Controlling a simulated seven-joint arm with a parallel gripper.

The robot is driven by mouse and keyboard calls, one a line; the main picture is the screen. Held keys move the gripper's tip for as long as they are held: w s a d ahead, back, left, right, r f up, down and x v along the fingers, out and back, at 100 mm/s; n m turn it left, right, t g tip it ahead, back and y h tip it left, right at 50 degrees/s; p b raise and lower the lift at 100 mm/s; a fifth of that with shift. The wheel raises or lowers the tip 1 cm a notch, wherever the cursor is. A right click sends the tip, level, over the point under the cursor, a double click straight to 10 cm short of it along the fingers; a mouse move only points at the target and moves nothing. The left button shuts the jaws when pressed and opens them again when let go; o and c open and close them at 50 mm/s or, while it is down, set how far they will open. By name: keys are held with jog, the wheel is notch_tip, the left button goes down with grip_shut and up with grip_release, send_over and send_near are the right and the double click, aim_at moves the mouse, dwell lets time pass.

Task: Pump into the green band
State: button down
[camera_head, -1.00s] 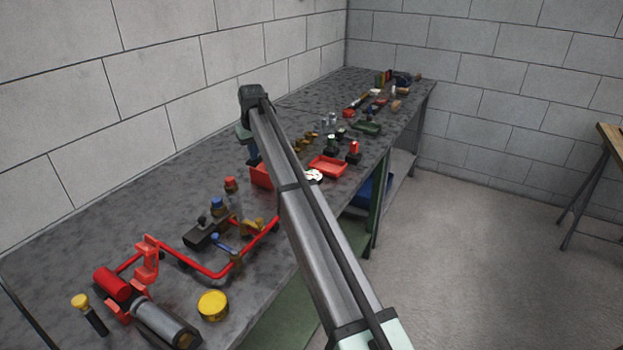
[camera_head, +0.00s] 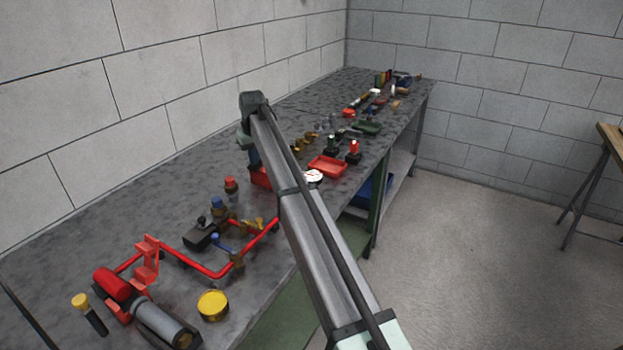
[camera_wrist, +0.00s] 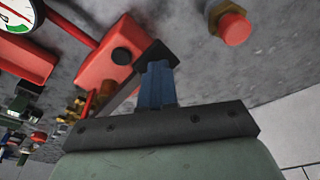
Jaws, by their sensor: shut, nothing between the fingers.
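The pressure gauge (camera_head: 313,176) is a white dial beside my forearm in the head view. In the wrist view, the gauge (camera_wrist: 14,14) is cut off at the top left corner. A green arc shows on its rim, but I cannot read the needle. In the head view my arm partly hides this spot.
A red pipe frame (camera_head: 213,273), a red-and-grey cylinder unit (camera_head: 143,307) and a yellow round cap (camera_head: 212,304) occupy the near bench. A red-capped fitting (camera_wrist: 235,28) stands near my gripper. A red tray (camera_head: 328,167) and several small parts lie farther back.

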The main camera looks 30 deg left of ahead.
jog(key=shift+w+a+v, duration=0.1)
jog(key=shift+a+v, duration=0.1)
jog(key=shift+v, duration=1)
jog(key=shift+w+a+v, duration=0.15)
jog(key=shift+a+v, duration=0.05)
jog(key=shift+v, duration=1)
jog(key=shift+r, duration=0.1)
jog(key=shift+f, duration=0.2)
jog(key=shift+s+d+x, duration=0.1)
jog(key=shift+d+x, duration=0.05)
jog(key=shift+x, duration=0.75)
jog(key=shift+s+d+x, duration=0.1)
jog(key=shift+d+x, duration=0.05)
jog(key=shift+x, duration=0.75)
jog(key=shift+s+d+x, duration=0.1)
jog(key=shift+d+x, duration=0.05)
jog(key=shift+x, duration=0.75)
jog(key=shift+w+a+v, duration=0.1)
jog(key=shift+a+v, duration=0.05)
jog(key=shift+v, duration=0.8)
jog(key=shift+w+a+v, duration=0.1)
jog(key=shift+a+v, duration=0.05)
jog(key=shift+v, duration=0.75)
jog(key=shift+w+a+v, duration=0.1)
jog(key=shift+a+v, duration=0.1)
jog(key=shift+v, duration=0.75)
jog(key=shift+r, duration=0.2)
